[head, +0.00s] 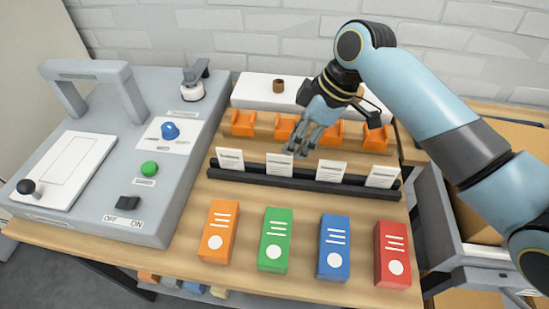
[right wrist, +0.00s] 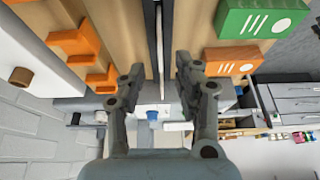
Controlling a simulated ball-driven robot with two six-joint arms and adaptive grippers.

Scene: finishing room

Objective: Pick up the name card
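Several white name cards stand in a row in a long black holder (head: 305,181) on the wooden bench. They are the far-left card (head: 230,160), the second card (head: 279,168), the third card (head: 331,172) and the far-right card (head: 381,177). My right gripper (head: 298,145) is open and hangs just above and behind the second card, near its top right. In the right wrist view the open fingers (right wrist: 158,78) stand apart, with a thin card edge (right wrist: 161,45) seen between them. I cannot tell whether either finger touches it. My left gripper is not in view.
Orange (head: 219,231), green (head: 275,239), blue (head: 333,247) and red (head: 392,254) boxes lie in front of the holder. Several orange stands (head: 243,123) are behind it. A grey control panel (head: 185,135) is at left, an open drawer (head: 440,215) at right.

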